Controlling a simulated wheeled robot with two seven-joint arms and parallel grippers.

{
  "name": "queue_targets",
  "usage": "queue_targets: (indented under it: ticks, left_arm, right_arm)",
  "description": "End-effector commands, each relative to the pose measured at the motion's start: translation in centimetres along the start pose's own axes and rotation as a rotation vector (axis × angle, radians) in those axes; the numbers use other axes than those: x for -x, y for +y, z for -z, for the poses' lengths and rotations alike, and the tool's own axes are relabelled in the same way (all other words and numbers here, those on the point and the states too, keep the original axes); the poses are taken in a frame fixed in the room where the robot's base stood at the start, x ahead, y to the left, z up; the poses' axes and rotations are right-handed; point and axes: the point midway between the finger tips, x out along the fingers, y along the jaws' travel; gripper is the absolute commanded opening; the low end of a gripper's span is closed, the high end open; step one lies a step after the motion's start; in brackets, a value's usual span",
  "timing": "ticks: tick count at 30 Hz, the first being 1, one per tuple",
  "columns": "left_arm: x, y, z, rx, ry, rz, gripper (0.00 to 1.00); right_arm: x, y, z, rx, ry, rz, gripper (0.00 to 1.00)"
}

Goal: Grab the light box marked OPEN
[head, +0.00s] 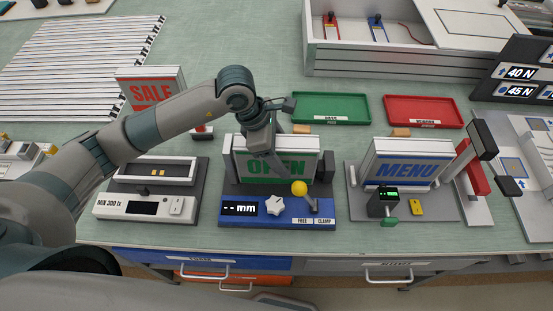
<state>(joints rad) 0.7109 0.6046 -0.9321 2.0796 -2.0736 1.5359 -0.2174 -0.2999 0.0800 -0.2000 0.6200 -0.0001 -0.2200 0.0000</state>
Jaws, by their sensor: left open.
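I cannot tell whether the fingers touch the box. A light box marked MENU (407,170) in blue stands in a stand to the right. My right gripper is out of view.
The fixture carries a yellow-knobbed lever (299,188), a white dial (275,205) and a display. A tester marked MIN 300 lx (120,207) stands left. Green (331,108) and red (424,111) trays lie behind. Bare table shows at back centre.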

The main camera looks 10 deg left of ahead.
Motion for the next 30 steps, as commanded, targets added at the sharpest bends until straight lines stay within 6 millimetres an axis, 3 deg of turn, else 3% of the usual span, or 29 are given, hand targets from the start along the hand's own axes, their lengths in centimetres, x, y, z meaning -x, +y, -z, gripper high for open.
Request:
queue_targets:
  ticks: [30]
  left_arm:
    - [-0.36, -0.01, 0.16, 0.0, 0.0, 0.0, 0.61]
  right_arm:
    - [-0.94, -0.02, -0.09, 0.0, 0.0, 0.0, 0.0]
